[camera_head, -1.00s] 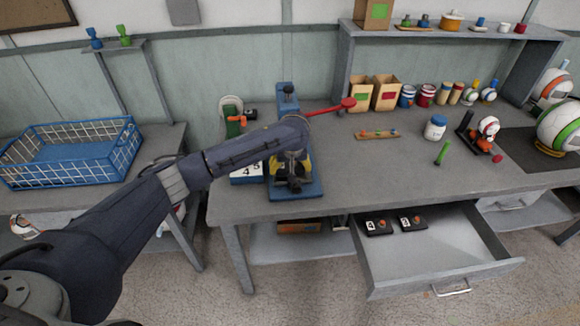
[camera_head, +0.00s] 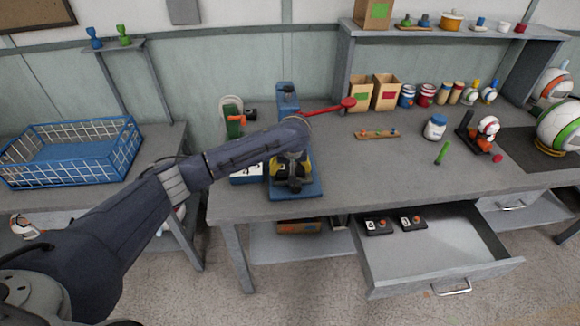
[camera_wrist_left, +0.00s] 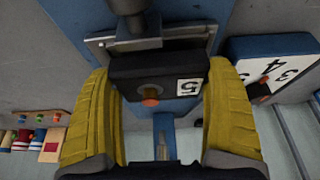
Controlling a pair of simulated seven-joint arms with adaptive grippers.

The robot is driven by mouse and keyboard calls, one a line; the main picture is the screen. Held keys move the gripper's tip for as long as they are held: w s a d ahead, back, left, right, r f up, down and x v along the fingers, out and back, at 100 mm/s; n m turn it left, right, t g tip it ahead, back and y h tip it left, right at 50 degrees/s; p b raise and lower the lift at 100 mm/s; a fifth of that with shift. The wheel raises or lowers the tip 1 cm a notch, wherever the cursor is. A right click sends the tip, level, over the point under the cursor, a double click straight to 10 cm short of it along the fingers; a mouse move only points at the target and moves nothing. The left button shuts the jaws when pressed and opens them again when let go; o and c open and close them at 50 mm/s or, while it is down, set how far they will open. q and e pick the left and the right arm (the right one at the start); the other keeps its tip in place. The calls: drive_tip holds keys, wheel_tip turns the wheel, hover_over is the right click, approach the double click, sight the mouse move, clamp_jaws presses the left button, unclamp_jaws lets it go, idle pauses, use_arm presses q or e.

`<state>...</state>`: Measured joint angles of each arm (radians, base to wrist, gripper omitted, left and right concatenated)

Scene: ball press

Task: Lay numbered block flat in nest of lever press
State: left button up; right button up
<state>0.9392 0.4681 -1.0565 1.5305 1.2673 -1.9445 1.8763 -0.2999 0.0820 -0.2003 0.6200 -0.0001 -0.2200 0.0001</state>
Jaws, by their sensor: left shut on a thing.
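My left gripper (camera_wrist_left: 158,112) is shut on a dark numbered block (camera_wrist_left: 150,72) with an orange knob and a white label reading 5. Its yellow fingers sit on either side of the block. The lever press (camera_head: 288,97) is blue with a red lever (camera_head: 330,108) reaching right. In the left wrist view a grey metal frame, seemingly the nest (camera_wrist_left: 97,43), lies just beyond the block, under a dark plunger (camera_wrist_left: 130,8). The block overlaps the frame's near side; whether it touches cannot be told. In the head view my left gripper (camera_head: 291,172) is over the press base (camera_head: 309,188).
A white numbered tray (camera_head: 246,174) stands left of the press and also shows in the wrist view (camera_wrist_left: 240,48). The open drawer (camera_head: 440,263) holds two dark blocks (camera_head: 378,226). A wooden strip with pegs (camera_head: 378,134) lies to the right. The bench's front middle is clear.

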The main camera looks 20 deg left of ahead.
use_arm(q)
drive_tip(key=shift+f, duration=0.45)
drive_tip(key=o, duration=1)
drive_tip(key=shift+o, duration=0.2)
drive_tip(key=v, duration=1.2)
